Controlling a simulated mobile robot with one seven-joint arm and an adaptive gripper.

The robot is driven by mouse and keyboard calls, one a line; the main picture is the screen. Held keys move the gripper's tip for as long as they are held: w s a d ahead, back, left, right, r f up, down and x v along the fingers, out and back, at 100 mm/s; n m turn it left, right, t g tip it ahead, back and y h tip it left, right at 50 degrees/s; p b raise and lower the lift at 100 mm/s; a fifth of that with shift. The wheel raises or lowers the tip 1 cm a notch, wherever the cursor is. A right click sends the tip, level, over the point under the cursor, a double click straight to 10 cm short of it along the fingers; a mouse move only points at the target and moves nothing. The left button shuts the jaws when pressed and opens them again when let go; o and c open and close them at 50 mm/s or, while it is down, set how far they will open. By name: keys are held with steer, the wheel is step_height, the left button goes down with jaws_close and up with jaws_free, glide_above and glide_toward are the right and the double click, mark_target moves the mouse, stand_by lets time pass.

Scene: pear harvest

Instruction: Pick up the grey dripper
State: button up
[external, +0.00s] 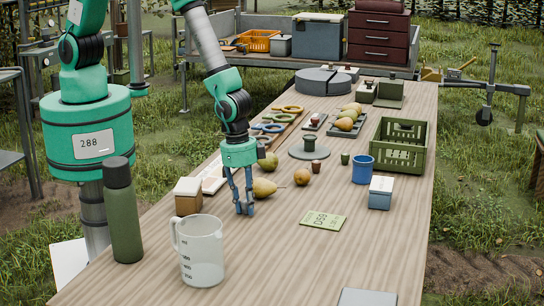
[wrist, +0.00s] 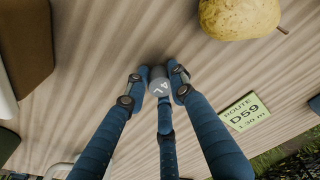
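The grey dripper (wrist: 159,88) is a small round grey piece with dark marking on its top. It sits between the blue fingertips in the wrist view. My gripper (wrist: 160,90) has its fingers closed in around it from several sides, and the fingertips appear to touch it. In the external view my gripper (external: 243,208) points straight down, with its tips low at the wooden table (external: 270,265). The dripper is hidden by the fingers there. I cannot tell whether it rests on the table or is slightly raised.
A yellow pear (external: 264,188) lies just right of my gripper, also seen in the wrist view (wrist: 240,16). A green D59 card (external: 323,221) lies farther right. A measuring jug (external: 200,255), dark green bottle (external: 122,215) and white-topped box (external: 188,195) stand left.

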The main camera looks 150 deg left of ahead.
mark_target(246, 201)
steer(key=shift+r, duration=0.1)
step_height(246, 201, up, 10)
steer(key=shift+f+p, duration=0.1)
steer(key=shift+p, duration=0.25)
stand_by(0.4)
